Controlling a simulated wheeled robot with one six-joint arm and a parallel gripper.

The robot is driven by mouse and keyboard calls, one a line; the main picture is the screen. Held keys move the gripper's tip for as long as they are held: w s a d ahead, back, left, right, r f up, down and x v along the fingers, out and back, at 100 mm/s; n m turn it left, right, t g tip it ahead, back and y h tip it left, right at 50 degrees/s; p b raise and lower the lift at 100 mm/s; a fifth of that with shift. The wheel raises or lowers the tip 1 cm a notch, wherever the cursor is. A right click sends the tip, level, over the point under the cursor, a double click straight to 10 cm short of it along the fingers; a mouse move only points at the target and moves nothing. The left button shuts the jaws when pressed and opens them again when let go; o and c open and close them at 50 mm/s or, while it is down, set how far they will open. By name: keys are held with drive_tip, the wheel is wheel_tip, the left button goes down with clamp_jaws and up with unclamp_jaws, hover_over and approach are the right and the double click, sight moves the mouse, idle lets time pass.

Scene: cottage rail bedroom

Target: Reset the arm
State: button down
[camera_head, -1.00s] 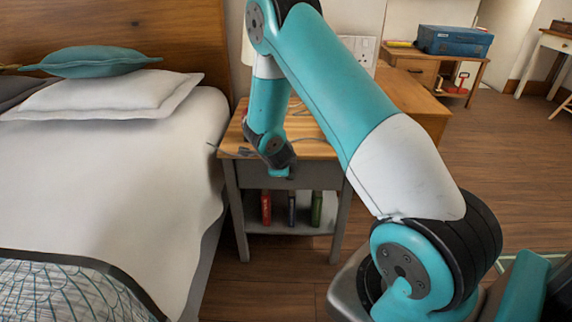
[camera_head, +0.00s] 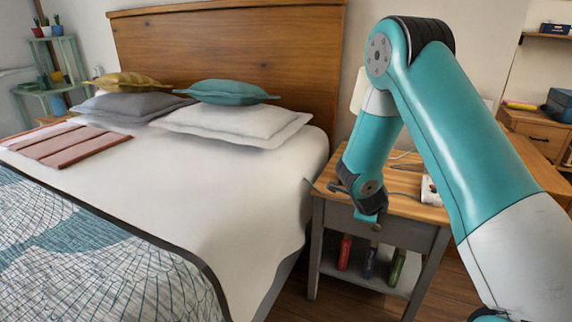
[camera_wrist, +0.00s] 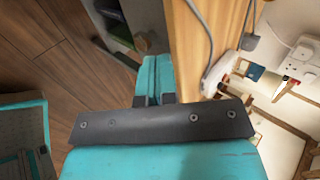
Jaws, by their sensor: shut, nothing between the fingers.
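My teal and white arm comes in from the right of the head view and bends down at the elbow. Its dark wrist hangs over the front left part of the nightstand (camera_head: 408,208). In the wrist view my gripper (camera_wrist: 153,70) has its two teal fingers together, with nothing between them. The fingers are beside the nightstand's wooden top (camera_wrist: 188,45). In the head view the wrist's end shows in front of the drawer, but the fingers are hard to make out. I cannot tell the exact gap to the nightstand.
A bed (camera_head: 215,185) with several pillows stands left of the nightstand. Books (camera_head: 370,262) stand on its lower shelf. A white power strip (camera_head: 431,192) and cables lie on top. A wooden desk (camera_head: 532,130) is at right. A green shelf (camera_head: 52,80) stands far left.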

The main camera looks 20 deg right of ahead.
drive_tip(key=s+a+r+n+g+y, duration=0.1)
drive_tip(key=s+a+r+n+y, duration=0.2)
drive_tip(key=a+r+n, duration=0.5)
drive_tip(key=s+a+r+n+g+y, duration=0.1)
drive_tip(key=s+a+r+n+y, duration=0.2)
drive_tip(key=a+n, duration=0.55)
drive_tip(key=s+a+r+n+g+y, duration=0.25)
drive_tip(key=s+a+r+n, duration=0.25)
drive_tip(key=s+a+n, duration=0.4)
drive_tip(key=s+a+r+n+g+y, duration=0.25)
drive_tip(key=s+a+r+n, duration=0.25)
drive_tip(key=s+a+n, duration=0.45)
wheel_tip(320, 180, up, 26)
drive_tip(key=s+d+p, duration=0.2)
drive_tip(key=p, duration=2.3)
drive_tip(key=shift+s+d+f+t, duration=0.15)
drive_tip(key=shift+d+f+t, duration=0.1)
drive_tip(key=shift+d+t, duration=0.15)
